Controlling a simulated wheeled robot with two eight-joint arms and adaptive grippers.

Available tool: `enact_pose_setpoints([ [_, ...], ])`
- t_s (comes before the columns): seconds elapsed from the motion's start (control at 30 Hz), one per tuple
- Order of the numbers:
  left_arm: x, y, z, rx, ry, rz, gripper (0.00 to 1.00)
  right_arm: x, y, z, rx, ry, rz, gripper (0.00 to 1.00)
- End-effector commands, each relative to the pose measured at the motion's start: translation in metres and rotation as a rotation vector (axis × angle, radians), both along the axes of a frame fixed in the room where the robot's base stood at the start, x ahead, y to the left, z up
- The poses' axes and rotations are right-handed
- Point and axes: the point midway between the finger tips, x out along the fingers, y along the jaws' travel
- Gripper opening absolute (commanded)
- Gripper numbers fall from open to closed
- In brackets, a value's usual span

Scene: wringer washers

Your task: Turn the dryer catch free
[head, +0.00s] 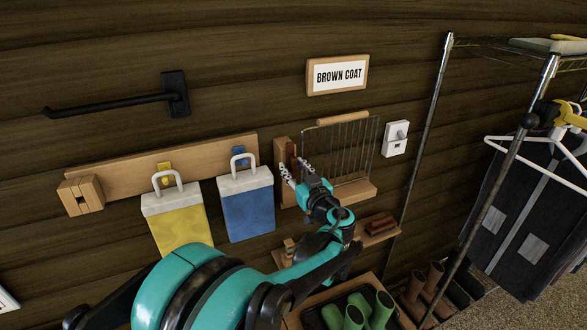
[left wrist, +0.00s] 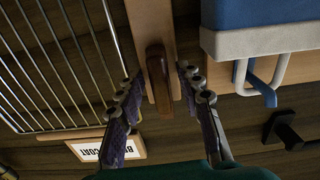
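The dryer (head: 350,150) is a wire rack with a wooden top bar, upright against the wall. Its catch (head: 290,152) is a dark brown wooden piece on the pale wooden post at the rack's left. My left gripper (head: 296,170) is at this catch. In the left wrist view, which is turned upside down, the catch (left wrist: 158,85) lies between the two purple fingers, with a gap visible on each side. The left gripper is open around the catch. The wires of the dryer (left wrist: 60,65) show to the left there. My right gripper is in neither view.
Yellow (head: 178,225) and blue (head: 247,205) bags hang from the peg rail just left of the catch. A white switch (head: 395,138) is right of the dryer. A small shelf (head: 368,240) is below. A metal rack (head: 430,130) stands at right.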

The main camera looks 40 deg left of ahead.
Motion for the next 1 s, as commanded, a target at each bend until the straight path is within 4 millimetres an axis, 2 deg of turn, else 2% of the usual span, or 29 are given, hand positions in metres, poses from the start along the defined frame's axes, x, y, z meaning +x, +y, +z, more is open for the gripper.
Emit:
enact_pose_setpoints([
  [0.17,-0.01,-0.021,0.0,0.0,0.0,-0.004,0.36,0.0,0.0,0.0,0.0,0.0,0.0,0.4],
  [0.4,-0.034,-0.069,0.0,-0.001,0.0,-0.006,0.36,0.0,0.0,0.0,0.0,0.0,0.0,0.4],
  [0.6,-0.049,-0.097,0.0,-0.001,-0.001,-0.005,0.36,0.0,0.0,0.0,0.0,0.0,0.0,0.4],
  [0.77,-0.054,-0.105,0.0,-0.001,0.0,-0.002,0.36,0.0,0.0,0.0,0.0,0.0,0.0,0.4],
  [1.0,-0.055,-0.106,0.0,-0.001,0.0,-0.001,0.36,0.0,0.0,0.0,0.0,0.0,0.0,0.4],
])
